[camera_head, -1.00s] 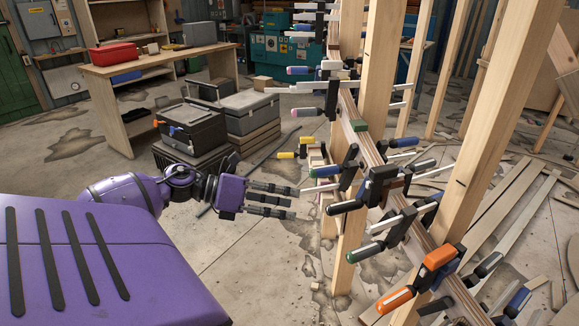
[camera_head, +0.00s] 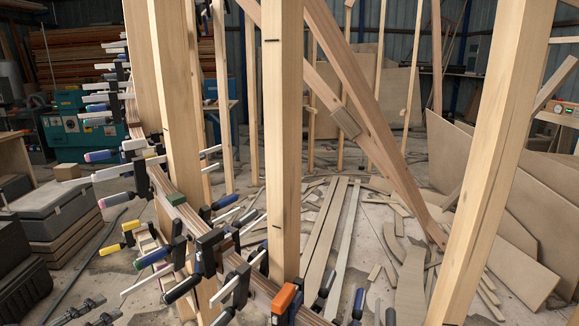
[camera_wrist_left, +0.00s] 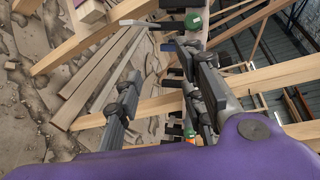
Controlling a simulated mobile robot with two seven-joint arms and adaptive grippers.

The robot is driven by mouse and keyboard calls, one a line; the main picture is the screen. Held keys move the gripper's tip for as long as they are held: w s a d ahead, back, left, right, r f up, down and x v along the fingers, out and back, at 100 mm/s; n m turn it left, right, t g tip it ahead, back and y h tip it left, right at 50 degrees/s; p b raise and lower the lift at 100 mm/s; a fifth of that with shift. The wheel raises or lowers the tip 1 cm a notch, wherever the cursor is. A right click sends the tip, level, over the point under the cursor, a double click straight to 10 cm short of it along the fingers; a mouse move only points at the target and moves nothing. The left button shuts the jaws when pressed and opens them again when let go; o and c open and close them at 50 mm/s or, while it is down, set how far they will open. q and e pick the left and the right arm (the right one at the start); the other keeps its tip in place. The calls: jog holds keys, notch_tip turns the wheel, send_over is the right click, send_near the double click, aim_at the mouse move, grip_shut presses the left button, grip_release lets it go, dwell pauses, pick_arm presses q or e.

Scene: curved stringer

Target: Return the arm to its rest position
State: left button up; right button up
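My left gripper (camera_head: 98,309) shows only by its dark fingertips at the bottom left of the head view. It is to the left of the clamped curved stringer (camera_head: 187,213) and apart from it. In the left wrist view the same gripper (camera_wrist_left: 163,72) has its dark fingers spread, with nothing between them. The purple body of my gripper fills the bottom of that view. The stringer is a thin layered strip, held against wooden posts by several bar clamps (camera_head: 207,252). The rest of my left arm is hidden. My right gripper is in neither view.
An upright post (camera_head: 284,140) stands in the middle, and another post (camera_head: 490,170) leans at the right. Grey cases (camera_head: 55,207) stand at the left. Wood offcuts (camera_head: 325,232) cover the floor behind the posts. Large sheets (camera_head: 510,200) lean at the far right.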

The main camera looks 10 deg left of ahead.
pick_arm(q)
jog(key=s+d+f+n+g+y+p, duration=0.2)
jog(key=s+d+f+n, duration=0.1)
jog(key=s+f+n, duration=0.45)
jog(key=s+d+f+n+g+y+p, duration=0.2)
jog(key=s+d+f+n+y, duration=0.15)
jog(key=s+f+n, duration=0.4)
jog(key=s+d+f+n+g+h+p, duration=0.1)
jog(key=s+d, duration=0.4)
jog(key=d, duration=0.7)
jog(key=s+d+f+n+g+h+p, duration=0.2)
jog(key=s+d+n+p, duration=0.2)
jog(key=d, duration=0.8)
jog(key=shift+s+f+n, duration=0.2)
jog(key=shift+s+n, duration=0.65)
jog(key=shift+n, duration=0.35)
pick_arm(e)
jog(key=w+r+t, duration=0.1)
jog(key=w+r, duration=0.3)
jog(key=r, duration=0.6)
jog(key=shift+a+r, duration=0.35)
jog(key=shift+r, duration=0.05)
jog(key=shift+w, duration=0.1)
